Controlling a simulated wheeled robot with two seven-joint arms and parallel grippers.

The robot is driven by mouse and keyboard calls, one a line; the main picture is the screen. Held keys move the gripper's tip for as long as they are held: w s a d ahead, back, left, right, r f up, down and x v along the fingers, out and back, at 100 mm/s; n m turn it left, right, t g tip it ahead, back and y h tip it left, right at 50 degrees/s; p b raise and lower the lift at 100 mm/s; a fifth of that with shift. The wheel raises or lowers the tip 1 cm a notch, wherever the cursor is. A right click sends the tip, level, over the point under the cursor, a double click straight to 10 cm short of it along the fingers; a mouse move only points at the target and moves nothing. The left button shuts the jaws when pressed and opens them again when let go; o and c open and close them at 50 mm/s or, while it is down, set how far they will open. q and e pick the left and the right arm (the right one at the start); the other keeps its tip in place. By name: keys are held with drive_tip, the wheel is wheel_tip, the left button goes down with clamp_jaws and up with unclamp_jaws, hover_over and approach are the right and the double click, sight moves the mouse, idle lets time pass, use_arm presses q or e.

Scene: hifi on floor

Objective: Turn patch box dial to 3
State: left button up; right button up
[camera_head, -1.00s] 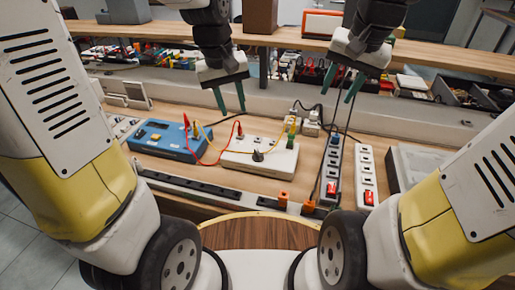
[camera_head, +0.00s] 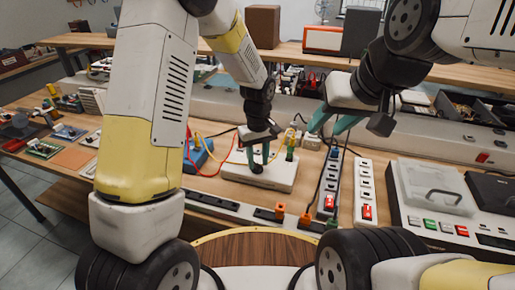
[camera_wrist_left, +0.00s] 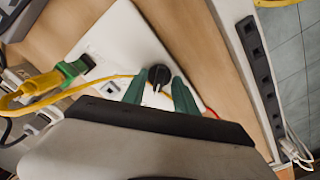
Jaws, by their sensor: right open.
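The patch box (camera_head: 275,178) is a white box on the bench with red, yellow and green plugs and leads. Its round black dial (camera_wrist_left: 158,75) with a white pointer mark shows in the left wrist view; the scale numbers are not readable. My left gripper (camera_head: 257,165) is above the box, fingers pointing down. In the left wrist view, its green fingertips (camera_wrist_left: 160,84) stand apart on either side of the dial, with small gaps seeming to show. In the head view the gripper mostly hides the dial. My right gripper (camera_head: 322,132) is open and empty, to the right of the box.
Power strips (camera_head: 364,192) with red switches stand right of the box, near a grey device with a clear cover (camera_head: 435,188). A blue meter (camera_head: 198,158) is partly behind my left arm. A black socket strip (camera_head: 228,206) runs along the front edge.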

use_arm(q)
drive_tip(key=shift+f, duration=0.55)
drive_tip(key=shift+c, duration=0.4)
clamp_jaws()
